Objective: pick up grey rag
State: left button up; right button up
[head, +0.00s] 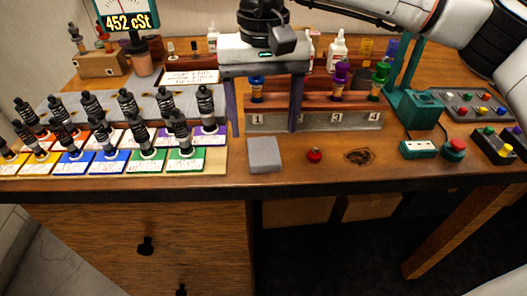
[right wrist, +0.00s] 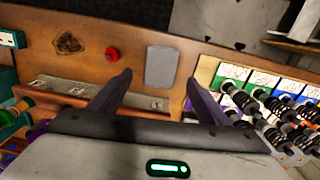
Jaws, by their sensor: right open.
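The grey rag (head: 265,155) is a flat, folded grey square near the front edge of the wooden desk. In the right wrist view the rag (right wrist: 160,67) lies beyond the fingertips, roughly in line with the space between them. My right gripper (head: 264,132) is open and empty, pointing down above the desk behind the rag, with its fingers apart. It also shows in the right wrist view (right wrist: 158,78). The rag is fully visible and untouched. My left gripper is in neither view.
Several shock absorbers on coloured cards (head: 110,135) stand left of the rag. A red knob (head: 314,155) lies just right of it. A numbered rack (head: 335,122) with coloured-capped bottles is behind. A teal stand (head: 420,105) and button boxes (head: 418,149) are at the right.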

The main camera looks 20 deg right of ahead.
aim_at(264, 151)
jog(key=shift+f, duration=3.2)
jog(key=c, duration=1.1)
notch_tip(264, 151, up, 10)
jog(key=shift+r, duration=0.1)
jog(key=shift+c, duration=0.2)
jog(key=o, duration=0.5)
jog(key=c, duration=0.4)
